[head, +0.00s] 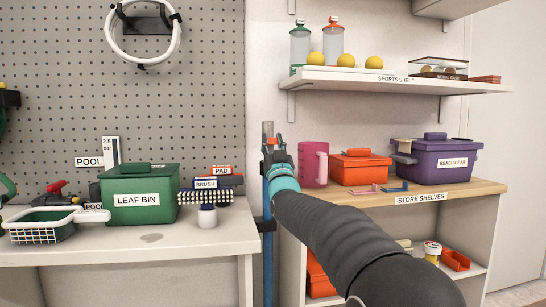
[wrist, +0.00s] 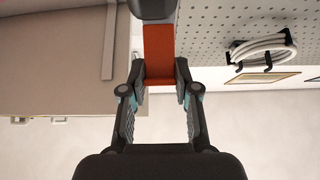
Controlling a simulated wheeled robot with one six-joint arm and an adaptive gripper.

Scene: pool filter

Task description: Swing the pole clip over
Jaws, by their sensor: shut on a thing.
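My gripper (wrist: 161,80) has its two fingers on either side of an orange strip, which I take to be the pole clip (wrist: 159,55); it is shut on it. A dark block sits at the strip's far end, at the top of the wrist view. In the head view my gripper (head: 270,148) is at the top of an upright blue pole (head: 268,275), between the table and the shelves. A small orange piece shows at the fingertips there. My arm hides part of the pole, and the clip's full shape is hidden.
A green leaf bin (head: 140,207) and a wire basket (head: 42,230) stand on the left table. Right of my gripper, a pink jug (head: 312,165), an orange box (head: 360,170) and a purple box (head: 437,162) stand on the store shelves. The sports shelf (head: 345,80) is above.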

